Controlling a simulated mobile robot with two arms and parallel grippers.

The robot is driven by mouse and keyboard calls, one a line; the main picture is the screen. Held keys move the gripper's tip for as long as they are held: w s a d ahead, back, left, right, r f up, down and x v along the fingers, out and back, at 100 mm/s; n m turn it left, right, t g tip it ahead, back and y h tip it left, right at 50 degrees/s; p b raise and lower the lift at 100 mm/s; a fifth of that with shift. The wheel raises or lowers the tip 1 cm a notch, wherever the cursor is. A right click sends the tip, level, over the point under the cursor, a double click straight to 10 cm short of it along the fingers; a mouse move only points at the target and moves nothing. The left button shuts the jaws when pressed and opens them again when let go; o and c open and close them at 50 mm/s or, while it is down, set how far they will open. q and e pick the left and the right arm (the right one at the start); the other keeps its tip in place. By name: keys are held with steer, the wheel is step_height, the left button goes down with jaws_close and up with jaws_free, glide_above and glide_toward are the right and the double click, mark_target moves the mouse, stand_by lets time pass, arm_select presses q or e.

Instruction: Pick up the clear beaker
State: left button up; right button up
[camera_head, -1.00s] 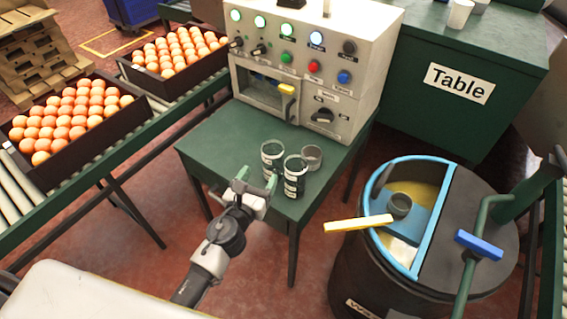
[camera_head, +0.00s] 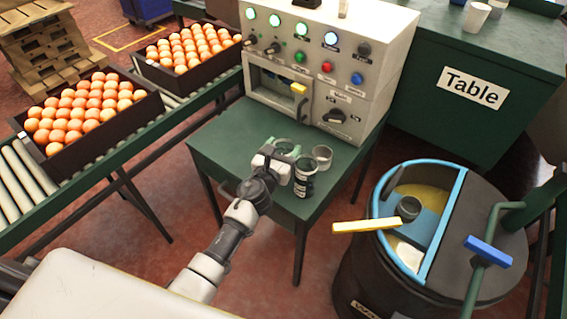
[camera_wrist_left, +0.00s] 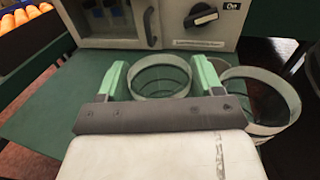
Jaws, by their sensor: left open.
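Three clear beakers stand close together on the small green table. My left gripper (camera_head: 280,152) is open, with its pale green fingers on either side of the left beaker's rim; this beaker (camera_wrist_left: 161,82) shows between the fingertips in the left wrist view. In the head view the gripper hides most of it. I cannot tell whether the fingers touch the glass. A second beaker with a dark label (camera_head: 304,180) stands just right of the gripper, and its wide rim shows in the left wrist view (camera_wrist_left: 285,100). The third, plain beaker (camera_head: 322,155) stands behind it. My right gripper is not in view.
A control machine (camera_head: 325,85) stands at the back of the green table (camera_head: 222,143). Egg trays (camera_head: 100,131) sit on a conveyor at left. A dark barrel (camera_head: 350,265) with a yellow bar (camera_head: 366,226) stands at right. The table's left part is clear.

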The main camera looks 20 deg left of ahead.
arm_select(q)
steer(key=c, duration=0.8)
